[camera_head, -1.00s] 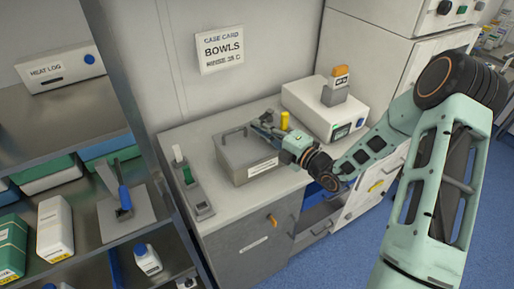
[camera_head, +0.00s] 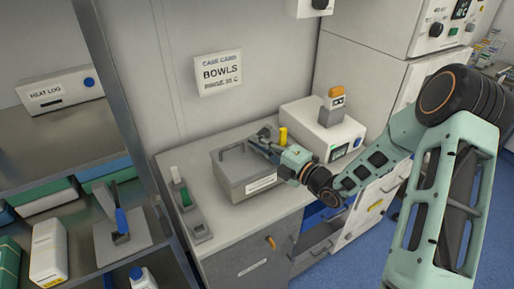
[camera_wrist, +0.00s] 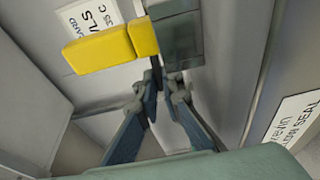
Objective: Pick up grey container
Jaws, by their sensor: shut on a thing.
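The grey container (camera_head: 230,178) is a lidded box with a white label on its front. It sits on the counter, with a raised handle (camera_head: 234,146) on the left of its lid. In the wrist view its lid (camera_wrist: 218,85) shows as a pale grey surface, with the label (camera_wrist: 297,122) at the right. My gripper (camera_head: 264,141) reaches over the lid from the right. In the wrist view its fingers (camera_wrist: 162,80) converge below a dark grey piece (camera_wrist: 178,45), apparently the container's right-hand handle. The exact grip contact is partly hidden.
A yellow block (camera_head: 283,136) stands just behind my gripper. A white device (camera_head: 300,118) is at the back right. A grey rack with a green part (camera_head: 185,198) stands left of the container. A wall (camera_head: 265,80) is close behind. Shelves (camera_head: 75,225) stand left.

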